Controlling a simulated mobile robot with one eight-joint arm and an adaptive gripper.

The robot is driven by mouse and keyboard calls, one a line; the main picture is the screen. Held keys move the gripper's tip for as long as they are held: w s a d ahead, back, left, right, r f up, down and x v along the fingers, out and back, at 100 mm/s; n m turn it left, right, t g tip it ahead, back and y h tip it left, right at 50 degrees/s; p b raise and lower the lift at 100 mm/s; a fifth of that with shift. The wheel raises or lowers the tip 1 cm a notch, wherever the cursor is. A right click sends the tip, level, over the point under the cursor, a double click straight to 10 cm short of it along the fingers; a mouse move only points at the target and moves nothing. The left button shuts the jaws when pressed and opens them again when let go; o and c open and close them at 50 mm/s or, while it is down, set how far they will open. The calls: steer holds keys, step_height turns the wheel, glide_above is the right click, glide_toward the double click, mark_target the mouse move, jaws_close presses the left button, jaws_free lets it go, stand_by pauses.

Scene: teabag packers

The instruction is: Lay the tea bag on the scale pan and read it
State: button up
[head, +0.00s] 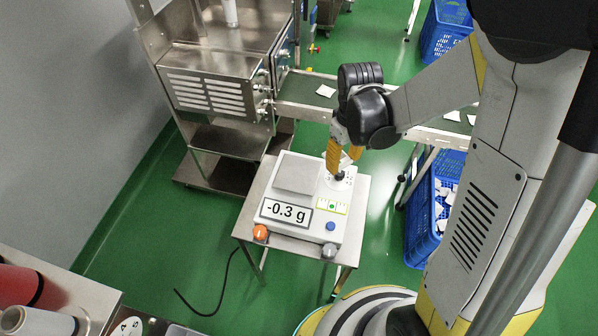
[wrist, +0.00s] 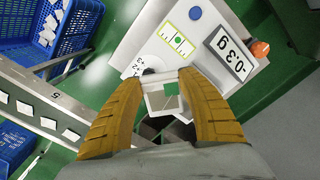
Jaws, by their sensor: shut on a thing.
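My gripper (head: 343,165) is shut on a small white tea bag (head: 347,158). The square grey scale pan (head: 297,175) is bare. My gripper is to the right of the pan, over the scale's right back part. In the wrist view the display (wrist: 230,52) is right of the fingers, and I cannot make out the pan clearly.
A steel machine (head: 213,85) stands behind the scale at the left. A conveyor (head: 306,90) with several tea bags runs behind my gripper. Blue crates (head: 424,220) stand at the right. The scale has an orange knob (head: 260,232) and a blue button (head: 331,226) at its front.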

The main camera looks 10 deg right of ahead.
steer(key=s+n, duration=0.3)
steer(key=n, duration=0.2)
steer(key=n+b, duration=0.3)
glide_above(302, 183)
step_height(302, 183, down, 8)
steer(key=shift+r, duration=0.1)
steer(key=shift+f+b, duration=1.15)
steer(key=shift+f, duration=0.8)
steer(key=shift+f, duration=0.15)
steer(key=o, duration=0.4)
steer(key=shift+o, duration=1.3)
